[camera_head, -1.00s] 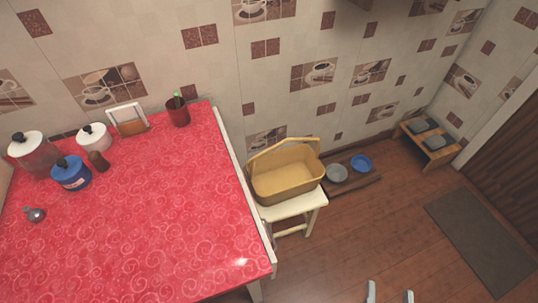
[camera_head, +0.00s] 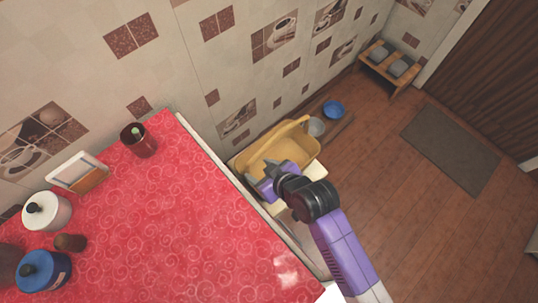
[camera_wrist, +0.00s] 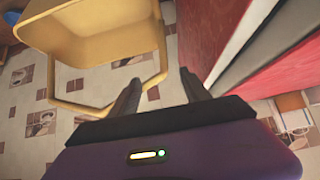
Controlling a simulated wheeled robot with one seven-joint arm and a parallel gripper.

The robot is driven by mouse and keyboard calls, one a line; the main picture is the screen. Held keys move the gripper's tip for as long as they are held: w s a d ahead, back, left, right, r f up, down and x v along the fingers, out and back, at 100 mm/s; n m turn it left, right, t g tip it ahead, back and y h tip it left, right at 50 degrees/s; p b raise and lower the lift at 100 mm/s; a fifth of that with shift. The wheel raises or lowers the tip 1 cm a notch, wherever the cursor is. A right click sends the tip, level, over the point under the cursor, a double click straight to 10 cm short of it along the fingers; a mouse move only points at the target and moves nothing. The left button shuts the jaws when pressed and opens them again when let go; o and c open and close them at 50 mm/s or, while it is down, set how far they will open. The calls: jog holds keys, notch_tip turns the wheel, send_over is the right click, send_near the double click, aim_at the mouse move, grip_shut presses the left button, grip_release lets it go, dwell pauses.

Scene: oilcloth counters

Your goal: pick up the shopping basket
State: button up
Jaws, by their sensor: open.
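The yellow shopping basket (camera_head: 294,150) stands on a cream stool (camera_head: 319,171) between the red counter and the tiled wall, with its handle (camera_head: 290,126) raised along the wall side. My gripper (camera_head: 262,176) is open over the basket's near left part and hides some of it. In the wrist view the basket (camera_wrist: 95,45) fills the upper left. A side of its handle (camera_wrist: 162,62) appears between the two fingertips of my gripper (camera_wrist: 160,80); I cannot tell the depth or whether they touch. Nothing is held.
The red counter (camera_head: 185,215) rises close beside my gripper; its edge also shows in the wrist view (camera_wrist: 235,45). It bears a dark red cup (camera_head: 139,142) and several jars. Bowls (camera_head: 333,109) lie beyond the basket. The floor to the right is mostly clear.

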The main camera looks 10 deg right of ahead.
aim_at(250, 164)
jog(key=x, duration=0.7)
jog(key=shift+w+a+f+b, duration=0.1)
jog(key=shift+f+b, duration=0.2)
jog(key=shift+b, duration=0.05)
grip_shut()
jog(key=shift+w+r, duration=0.1)
jog(key=shift+r, duration=0.05)
dwell(1.1)
